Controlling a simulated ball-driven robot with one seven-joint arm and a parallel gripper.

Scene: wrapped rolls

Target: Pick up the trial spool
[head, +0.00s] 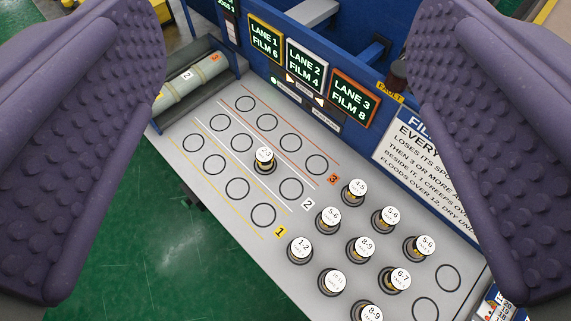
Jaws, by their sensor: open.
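My gripper (286,150) is open and empty, its two purple studded fingers wide apart at the left and right edges. A white-topped spool (265,156) stands alone on a ring in lane 2 of the grey table, between the fingers in the picture and beyond them; its small label is hard to read. Several similar spools stand in a group at the lower right, among them one marked 4-5 (357,188), one marked 1-2 (299,247) and one marked 6-7 (400,279). No label I can read says which is the trial spool.
Empty rings fill the rest of the three lanes on the grey table (180,170). Lane signs (304,65) read FILM 6, 4 and 8. A rules board (430,150) stands behind the spools. A roller (192,82) lies at the far left. Green floor is left.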

